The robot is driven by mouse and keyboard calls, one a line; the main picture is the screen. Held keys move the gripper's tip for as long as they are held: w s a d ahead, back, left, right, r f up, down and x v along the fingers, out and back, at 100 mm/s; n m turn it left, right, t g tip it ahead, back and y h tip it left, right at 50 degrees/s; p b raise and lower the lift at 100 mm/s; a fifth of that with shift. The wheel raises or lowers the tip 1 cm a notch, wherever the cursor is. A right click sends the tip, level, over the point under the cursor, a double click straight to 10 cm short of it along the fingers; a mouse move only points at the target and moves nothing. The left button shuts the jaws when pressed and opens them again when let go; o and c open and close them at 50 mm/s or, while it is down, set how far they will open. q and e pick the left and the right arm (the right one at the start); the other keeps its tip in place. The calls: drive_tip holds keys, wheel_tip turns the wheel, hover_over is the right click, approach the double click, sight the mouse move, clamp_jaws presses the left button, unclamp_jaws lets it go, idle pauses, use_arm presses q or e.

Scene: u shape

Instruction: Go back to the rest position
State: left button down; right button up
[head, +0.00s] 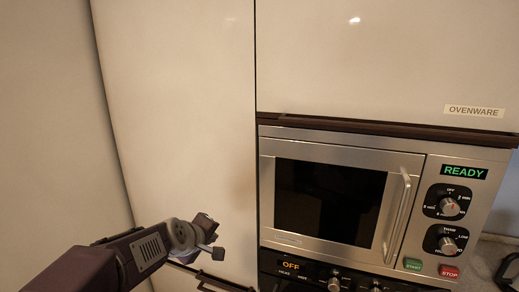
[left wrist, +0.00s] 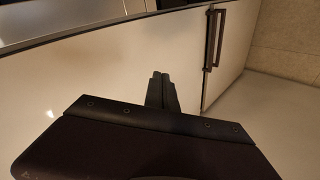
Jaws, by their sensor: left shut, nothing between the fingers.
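My left gripper (head: 211,238) comes in from the lower left of the head view, in front of the pale cabinet panel (head: 185,110). In the left wrist view its two fingers (left wrist: 160,90) are together, with nothing between them. The fingers are clear of the microwave (head: 330,200), which stands to their right in the head view. My right gripper is not in view.
The microwave door is shut, with an upright handle (head: 397,215) and a display reading READY. Below it is a dark panel (head: 310,277) reading OFF. A dark cabinet handle (left wrist: 215,38) shows in the left wrist view. Pale floor (left wrist: 265,105) lies beside the cabinets.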

use_arm(q)
drive_tip(key=s+a+f+m+g, duration=0.1)
drive_tip(key=s+f+m+g, duration=0.2)
drive_tip(key=s+f, duration=0.4)
drive_tip(key=s+a+f+m+g+y, duration=0.1)
drive_tip(key=s+a+f+m+g, duration=0.1)
drive_tip(key=s+f, duration=0.5)
drive_tip(key=s+a+f+m+g+b, duration=0.1)
drive_tip(key=s+f+m, duration=0.4)
drive_tip(key=s, duration=0.5)
wheel_tip(320, 180, down, 3)
drive_tip(key=a+g, duration=0.1)
drive_tip(key=g, duration=0.1)
drive_tip(key=shift+s+r+g+y, duration=0.2)
drive_tip(key=shift+g+y, duration=0.1)
drive_tip(key=shift+a, duration=0.1)
